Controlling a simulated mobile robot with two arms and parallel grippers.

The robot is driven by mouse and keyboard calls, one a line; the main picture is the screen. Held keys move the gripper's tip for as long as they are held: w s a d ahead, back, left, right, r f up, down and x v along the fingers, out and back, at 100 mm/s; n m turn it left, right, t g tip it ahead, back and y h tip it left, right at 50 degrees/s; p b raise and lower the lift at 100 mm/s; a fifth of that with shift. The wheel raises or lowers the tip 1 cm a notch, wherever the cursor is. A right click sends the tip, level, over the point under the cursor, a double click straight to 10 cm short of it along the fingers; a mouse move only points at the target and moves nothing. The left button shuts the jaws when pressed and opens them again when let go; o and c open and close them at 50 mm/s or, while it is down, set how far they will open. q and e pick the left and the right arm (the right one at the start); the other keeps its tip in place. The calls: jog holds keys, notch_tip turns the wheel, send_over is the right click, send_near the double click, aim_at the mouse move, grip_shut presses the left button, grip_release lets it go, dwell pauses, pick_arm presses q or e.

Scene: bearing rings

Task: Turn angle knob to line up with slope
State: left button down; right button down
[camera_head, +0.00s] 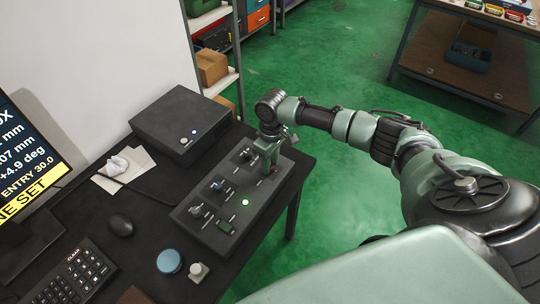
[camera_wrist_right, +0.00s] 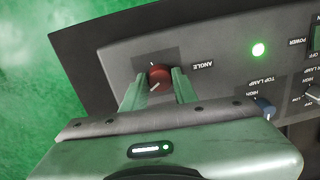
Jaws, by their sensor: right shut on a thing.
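The angle knob (camera_wrist_right: 160,71) is a small red dial on the dark control panel, beside the printed label ANGLE. A white pointer line shows on its near side in the wrist view. My right gripper (camera_wrist_right: 157,80) is shut on the knob, one pale green finger at each side. In the head view my right gripper (camera_head: 268,168) points down at the panel box (camera_head: 225,238) and mostly hides the knob. The monitor (camera_head: 30,150) at the left edge shows +4.9 deg, ENTRY 30.0 and a yellow bar ending in SET, partly cut off. My left gripper is out of view.
Other switches and a lit green lamp (camera_head: 245,202) sit on the panel close by. A black box (camera_head: 180,118) stands behind it. A mouse (camera_head: 120,225), keyboard (camera_head: 72,278) and blue round object (camera_head: 169,261) lie on the dark desk.

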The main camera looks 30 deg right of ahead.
aim_at(272, 165)
jog(key=m+p, duration=0.2)
jog(key=p, duration=0.1)
jog(key=m+p, duration=0.6)
jog(key=shift+r, duration=0.25)
jog(key=shift+f+m+p, duration=0.15)
jog(key=shift+m+p, duration=1.3)
jog(key=shift+m, duration=0.75)
jog(key=shift+d+t, duration=0.1)
jog(key=shift+t, duration=0.2)
jog(key=c, duration=1.1)
grip_release()
jog(key=shift+s+d+r, duration=0.1)
jog(key=shift+r, duration=3.75)
